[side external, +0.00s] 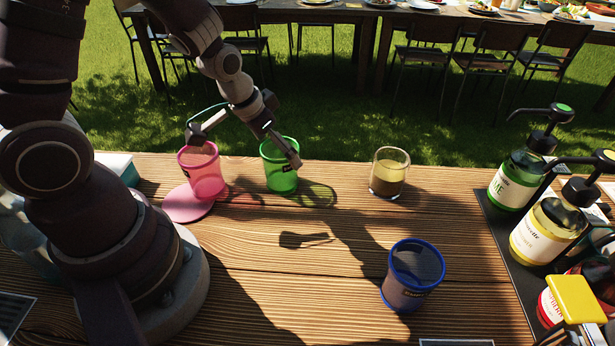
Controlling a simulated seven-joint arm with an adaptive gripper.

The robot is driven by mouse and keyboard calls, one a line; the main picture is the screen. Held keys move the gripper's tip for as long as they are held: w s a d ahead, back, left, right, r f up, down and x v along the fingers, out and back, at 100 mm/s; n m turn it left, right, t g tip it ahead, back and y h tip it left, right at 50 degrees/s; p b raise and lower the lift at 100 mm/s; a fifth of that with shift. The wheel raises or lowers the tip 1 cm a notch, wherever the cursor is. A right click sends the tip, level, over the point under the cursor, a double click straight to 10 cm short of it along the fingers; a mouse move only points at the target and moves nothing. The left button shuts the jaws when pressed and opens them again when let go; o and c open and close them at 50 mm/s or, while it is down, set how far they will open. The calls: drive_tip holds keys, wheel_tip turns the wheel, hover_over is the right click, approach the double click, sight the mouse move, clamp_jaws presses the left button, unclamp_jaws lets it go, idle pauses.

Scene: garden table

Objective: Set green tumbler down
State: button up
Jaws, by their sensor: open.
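The green tumbler (280,172) stands upright on the wooden table (290,255) near its far edge. My gripper (245,148) is open above and around it. One finger is over the tumbler's right side, and the other reaches left over the pink tumbler's rim. Whether either finger touches a tumbler cannot be told from this view. The pink tumbler (206,178) stands just left of the green one, at the far side of a round pink coaster (187,205). Part of the green tumbler's rim is hidden behind my finger.
A glass with a brown and yellow drink (388,178) stands to the right. A blue tumbler (410,280) is nearer the front. Pump bottles (545,230) stand on a dark tray at the right. The table's middle is clear. A dining table with chairs is beyond the grass.

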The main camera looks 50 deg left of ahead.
drive_tip(key=s+d+r, duration=0.2)
drive_tip(key=s+r, duration=0.3)
drive_tip(key=r, duration=0.2)
drive_tip(key=s+d+r+t, duration=0.1)
drive_tip(key=s+d+r, duration=0.1)
drive_tip(key=s+r, duration=0.3)
wheel_tip(320, 180, up, 3)
drive_tip(key=shift+f, duration=0.15)
drive_tip(key=shift+w, duration=0.1)
idle(0.8)
